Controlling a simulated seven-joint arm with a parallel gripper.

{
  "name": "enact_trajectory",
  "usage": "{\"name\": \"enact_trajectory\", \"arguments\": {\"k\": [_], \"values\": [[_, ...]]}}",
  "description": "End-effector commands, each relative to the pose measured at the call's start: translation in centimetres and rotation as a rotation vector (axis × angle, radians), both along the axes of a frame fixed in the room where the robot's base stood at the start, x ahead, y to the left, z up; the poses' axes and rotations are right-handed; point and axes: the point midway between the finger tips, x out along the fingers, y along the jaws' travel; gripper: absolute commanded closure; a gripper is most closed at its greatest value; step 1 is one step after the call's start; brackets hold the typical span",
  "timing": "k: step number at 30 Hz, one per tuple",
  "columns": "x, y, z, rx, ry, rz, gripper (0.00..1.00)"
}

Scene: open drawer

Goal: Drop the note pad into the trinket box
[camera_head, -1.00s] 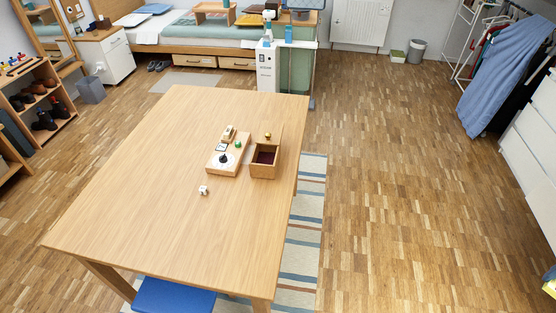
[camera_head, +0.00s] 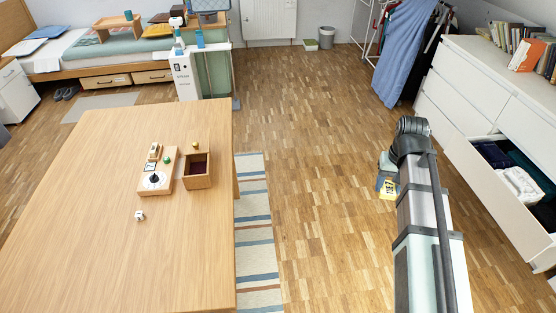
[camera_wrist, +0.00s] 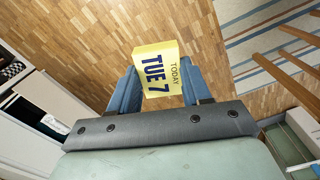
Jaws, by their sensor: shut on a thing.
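The note pad (camera_wrist: 158,72) is a yellow block printed "TODAY TUE 7". My gripper (camera_wrist: 157,88) is shut on it, with a blue finger on each side in the wrist view. In the head view the note pad (camera_head: 388,187) hangs below the end of my arm, over the floor between the table and the dresser. The trinket box (camera_head: 197,170) is a small open wooden box with a dark red inside, near the table's right edge. It stands well to the left of my gripper.
A wooden board (camera_head: 158,171) with small items sits left of the box, and a small white cube (camera_head: 139,215) lies in front of it. A dresser (camera_head: 478,105) with an open drawer (camera_head: 512,172) stands at right. The table's (camera_head: 120,260) near part is clear.

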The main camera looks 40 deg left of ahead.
Motion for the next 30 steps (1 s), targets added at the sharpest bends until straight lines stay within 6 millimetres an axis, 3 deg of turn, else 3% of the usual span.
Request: {"name": "enact_trajectory", "arguments": {"k": [1,17,30], "values": [[-0.4,1.7,0.0,0.000,0.001,0.026,0.82],[-6.4,16.9,0.2,-0.003,0.004,0.273,0.82],[-13.7,29.7,0.5,-0.005,0.007,0.476,0.82]]}}
